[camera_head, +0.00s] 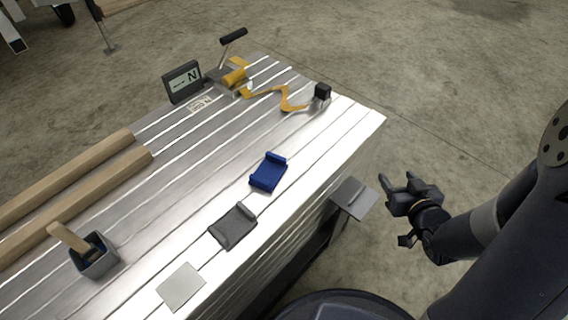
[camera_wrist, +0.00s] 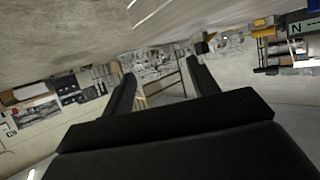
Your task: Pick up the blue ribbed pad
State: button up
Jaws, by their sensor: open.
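The blue ribbed pad (camera_head: 268,173) lies on the ribbed aluminium trailer bed (camera_head: 220,165), near its right edge, in the head view. My gripper (camera_head: 396,188) is open and empty, to the right of the trailer bed and apart from the pad. In the wrist view the two dark fingers of my gripper (camera_wrist: 160,85) stand apart with nothing between them.
A similar grey pad (camera_head: 233,227) and a flat plate (camera_head: 181,287) lie nearer on the bed. A grey box with a wooden handle (camera_head: 94,258) and wooden beams (camera_head: 75,190) are left. A yellow strap (camera_head: 285,97), black block (camera_head: 322,91) and N sign (camera_head: 183,81) are farther back.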

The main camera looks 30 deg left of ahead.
aim_at(267, 176)
jog(key=i+l+u, duration=0.6)
jog(key=l, duration=0.25)
jog(key=u, duration=1.35)
